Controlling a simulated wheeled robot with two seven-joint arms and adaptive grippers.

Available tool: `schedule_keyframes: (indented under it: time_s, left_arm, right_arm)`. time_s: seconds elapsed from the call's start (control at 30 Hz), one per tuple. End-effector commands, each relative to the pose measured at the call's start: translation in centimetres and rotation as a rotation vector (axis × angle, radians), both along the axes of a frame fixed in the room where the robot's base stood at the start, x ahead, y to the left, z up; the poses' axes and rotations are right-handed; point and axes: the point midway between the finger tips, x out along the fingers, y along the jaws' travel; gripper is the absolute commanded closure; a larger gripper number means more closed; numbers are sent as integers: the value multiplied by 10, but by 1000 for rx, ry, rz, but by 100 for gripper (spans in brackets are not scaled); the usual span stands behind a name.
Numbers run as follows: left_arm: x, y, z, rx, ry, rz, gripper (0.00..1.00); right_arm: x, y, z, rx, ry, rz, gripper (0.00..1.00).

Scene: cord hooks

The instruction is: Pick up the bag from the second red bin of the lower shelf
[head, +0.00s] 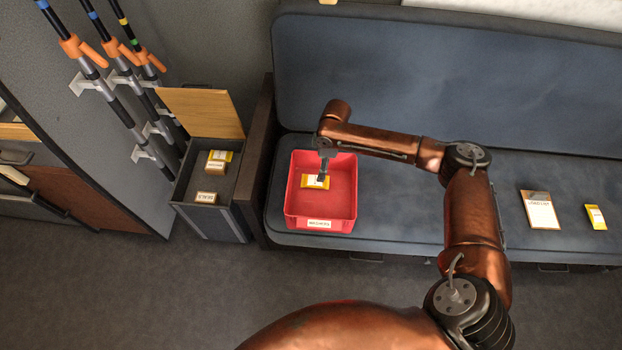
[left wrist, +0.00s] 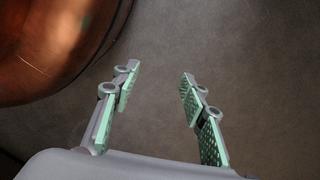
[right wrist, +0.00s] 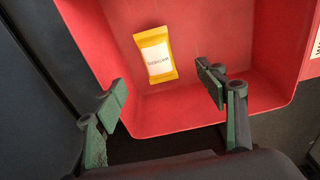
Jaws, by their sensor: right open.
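One red bin (head: 343,219) stands on the dark blue seat at its left end; no shelf with bins shows. A yellow bag (head: 309,182) with a white label lies flat in it. The right wrist view shows the bag (right wrist: 156,54) on the floor of the bin (right wrist: 215,45). My right gripper (head: 322,180) points down over the bin, beside the bag. Its fingers (right wrist: 165,90) are apart and empty in the right wrist view, with the bag ahead of them. My left gripper (left wrist: 155,90) is open and empty above bare floor, and it is out of the head view.
An open grey box (head: 212,222) with a wooden lid holds several small packets, left of the seat. A brown packet (head: 540,210) and a yellow packet (head: 596,217) lie on the seat at right. Poles (head: 122,100) hang on the left wall.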

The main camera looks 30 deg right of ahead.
Motion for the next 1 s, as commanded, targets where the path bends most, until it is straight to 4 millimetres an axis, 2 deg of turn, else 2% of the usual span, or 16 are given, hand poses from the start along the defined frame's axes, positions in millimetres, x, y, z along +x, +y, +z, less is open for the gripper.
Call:
schedule_keyframes:
  time_s: [0.17, 0.6, 1.0]
  left_arm:
    - [11, -5, 14, -5, -4, -1, 60]
    - [38, -23, 76, -27, -5, -2, 60]
    - [46, -29, 105, -36, -6, -2, 60]
  right_arm:
    - [1, 1, -14, 0, 1, 0, 35]
    - [5, 6, -61, 0, 1, 0, 35]
    - [9, 8, -75, 0, 0, 1, 35]
